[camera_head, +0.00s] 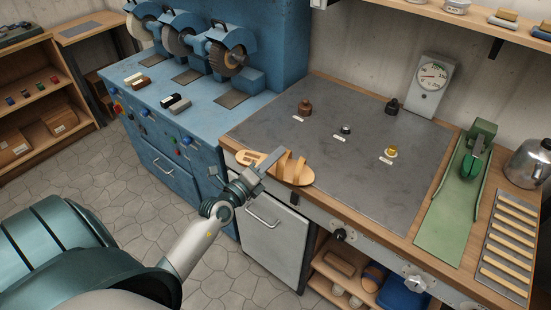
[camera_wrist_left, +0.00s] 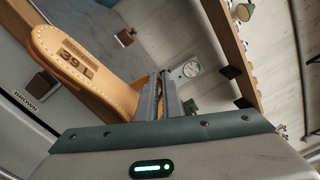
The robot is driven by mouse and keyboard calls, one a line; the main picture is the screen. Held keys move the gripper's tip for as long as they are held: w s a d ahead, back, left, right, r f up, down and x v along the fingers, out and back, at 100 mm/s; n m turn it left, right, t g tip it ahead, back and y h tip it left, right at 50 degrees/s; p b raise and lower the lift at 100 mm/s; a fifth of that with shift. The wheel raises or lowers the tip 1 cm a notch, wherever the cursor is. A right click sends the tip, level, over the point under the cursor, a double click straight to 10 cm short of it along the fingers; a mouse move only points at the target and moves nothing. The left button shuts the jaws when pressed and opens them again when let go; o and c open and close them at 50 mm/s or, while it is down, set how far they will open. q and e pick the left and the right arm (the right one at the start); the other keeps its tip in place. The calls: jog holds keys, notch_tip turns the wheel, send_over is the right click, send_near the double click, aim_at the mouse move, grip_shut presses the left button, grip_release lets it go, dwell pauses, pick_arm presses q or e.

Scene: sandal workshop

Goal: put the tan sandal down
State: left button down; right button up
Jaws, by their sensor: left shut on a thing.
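The tan sandal (camera_head: 296,176) is at the near-left edge of the grey work surface (camera_head: 350,170). My left gripper (camera_head: 270,164) is shut on it, near its straps. In the left wrist view the sandal (camera_wrist_left: 105,85) shows its insole, marked "39 L", and the gripper's fingers (camera_wrist_left: 160,98) are close together beside it. The fingers and strap hide part of the sandal. I cannot tell whether its sole touches the surface. My right gripper is not in view.
Small brown (camera_head: 305,108), dark (camera_head: 346,129), yellow (camera_head: 390,152) and black (camera_head: 393,105) items stand on the grey surface, with bare room between. A dial gauge (camera_head: 432,76), green press (camera_head: 478,145), slatted rack (camera_head: 510,242) and kettle (camera_head: 530,165) are right. Blue grinders (camera_head: 230,60) stand left.

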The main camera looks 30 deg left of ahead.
pick_arm(q)
jog(key=shift+f+b, duration=0.3)
jog(key=c, duration=1.9)
grip_release()
jog(key=shift+r+p, duration=0.45)
jog(key=shift+r, duration=0.05)
jog(key=s+b, duration=0.1)
jog(key=s, duration=0.3)
jog(key=s+b, duration=0.2)
jog(key=s, duration=0.2)
jog(key=s+a+b, duration=0.1)
jog(key=s, duration=0.3)
jog(key=shift+f, duration=0.35)
